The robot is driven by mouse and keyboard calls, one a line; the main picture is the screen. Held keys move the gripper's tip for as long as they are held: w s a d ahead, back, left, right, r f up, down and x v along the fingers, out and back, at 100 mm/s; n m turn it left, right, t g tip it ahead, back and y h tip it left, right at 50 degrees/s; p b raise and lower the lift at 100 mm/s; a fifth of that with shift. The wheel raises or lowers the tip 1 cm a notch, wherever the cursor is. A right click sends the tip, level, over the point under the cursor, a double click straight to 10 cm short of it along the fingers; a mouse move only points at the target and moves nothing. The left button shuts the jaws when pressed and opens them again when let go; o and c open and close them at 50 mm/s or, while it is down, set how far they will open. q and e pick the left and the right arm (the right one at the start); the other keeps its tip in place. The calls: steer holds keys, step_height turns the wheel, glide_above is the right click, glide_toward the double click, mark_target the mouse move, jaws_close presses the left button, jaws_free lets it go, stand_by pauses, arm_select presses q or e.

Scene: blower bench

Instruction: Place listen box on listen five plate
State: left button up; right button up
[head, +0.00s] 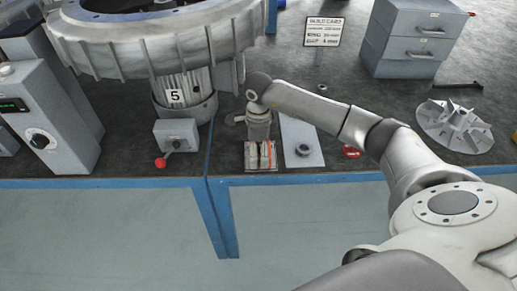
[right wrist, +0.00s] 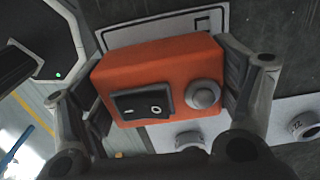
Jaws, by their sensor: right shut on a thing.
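The listen box is an orange box (right wrist: 155,75) with a black rocker switch and a round grey knob on its face. My right gripper (head: 260,157) is shut on it, one finger on each side in the right wrist view. In the head view only a thin orange strip of the box shows between the fingers, near the bench's front edge. A pale-bordered plate (right wrist: 215,18) lies behind the box in the right wrist view, partly hidden by it. It looks like the listen five plate, but its label is hidden. I cannot tell whether box and plate touch. My left gripper is not in view.
A large round housing on a column marked 5 (head: 174,96) stands left of my right gripper, with a red-knobbed lever box (head: 177,134) close by. A white sheet with a dark ring (head: 302,149) lies to the right. Grey drawers (head: 408,40) and a finned disc (head: 455,125) stand farther right.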

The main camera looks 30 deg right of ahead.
mark_target(259, 144)
steer(key=shift+f, duration=0.2)
steer(key=o, duration=1)
steer(key=shift+c, duration=0.2)
steer(key=shift+r, duration=0.1)
step_height(259, 144, up, 12)
steer(key=shift+r+b, duration=0.15)
steer(key=shift+b, duration=0.4)
